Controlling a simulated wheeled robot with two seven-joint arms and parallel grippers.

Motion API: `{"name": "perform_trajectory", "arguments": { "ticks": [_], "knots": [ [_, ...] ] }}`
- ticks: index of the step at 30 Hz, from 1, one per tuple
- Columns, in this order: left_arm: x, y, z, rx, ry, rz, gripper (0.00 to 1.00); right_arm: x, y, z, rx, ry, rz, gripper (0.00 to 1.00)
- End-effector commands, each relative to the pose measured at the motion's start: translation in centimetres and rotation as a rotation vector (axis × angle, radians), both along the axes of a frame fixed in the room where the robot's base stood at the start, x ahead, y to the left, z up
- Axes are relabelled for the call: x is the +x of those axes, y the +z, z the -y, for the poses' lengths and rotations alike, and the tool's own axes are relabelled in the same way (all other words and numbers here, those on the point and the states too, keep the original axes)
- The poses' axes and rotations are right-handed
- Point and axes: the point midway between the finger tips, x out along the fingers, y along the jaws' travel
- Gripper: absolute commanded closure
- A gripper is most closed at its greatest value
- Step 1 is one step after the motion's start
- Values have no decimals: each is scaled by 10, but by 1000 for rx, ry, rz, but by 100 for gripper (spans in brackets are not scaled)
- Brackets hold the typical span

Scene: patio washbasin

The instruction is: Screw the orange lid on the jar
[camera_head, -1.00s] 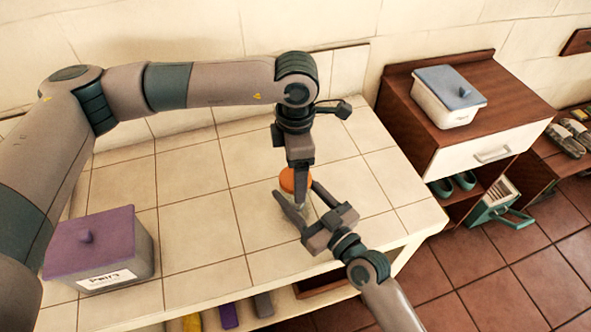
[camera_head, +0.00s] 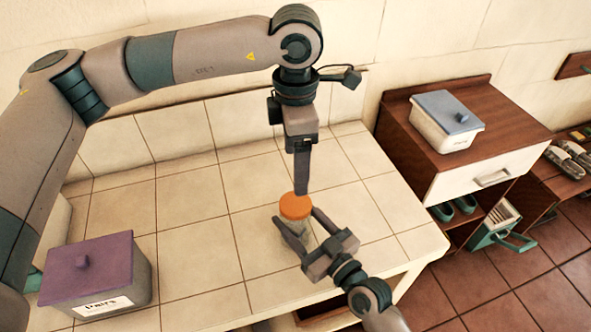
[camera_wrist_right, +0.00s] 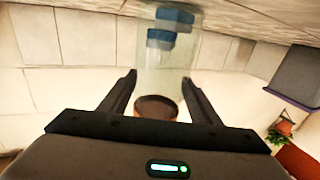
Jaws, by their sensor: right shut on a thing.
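The orange lid (camera_head: 295,206) sits on top of the clear glass jar (camera_head: 303,231), which stands upright on the tiled counter. I cannot tell how tightly it is seated. My right gripper (camera_head: 299,219) is shut on the jar from the front right, one finger on each side. The jar also shows in the right wrist view (camera_wrist_right: 166,68), apparently upside down, with blue pieces inside and the lid (camera_wrist_right: 156,107) as a dark brown disc. My left gripper (camera_head: 302,190) points down just above the lid; its fingers are edge-on, so their opening is hidden.
A grey box with a purple lid (camera_head: 90,268) stands at the counter's front left. Right of the counter (camera_head: 190,255), a brown cabinet (camera_head: 490,130) carries a white container with a blue lid (camera_head: 449,108). The counter behind the jar is clear.

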Motion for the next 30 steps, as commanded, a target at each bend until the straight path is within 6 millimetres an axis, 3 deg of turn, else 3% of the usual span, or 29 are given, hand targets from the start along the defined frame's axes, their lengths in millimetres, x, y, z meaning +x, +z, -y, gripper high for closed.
{"name": "perform_trajectory", "arguments": {
  "ticks": [10,11,13,23,30],
  "knots": [
    [0,3,0,1,0,0,23,0,-1,0,0,0,-2,100],
    [0,3,0,1,0,-1,23,0,-1,0,0,0,-2,36],
    [0,3,0,1,0,0,23,0,-1,0,0,0,-2,21],
    [0,3,0,0,-1,-1,23,-1,0,0,-1,0,-1,21],
    [0,-3,0,0,-1,-1,23,-12,-2,9,-1,0,0,21]
  ]
}}
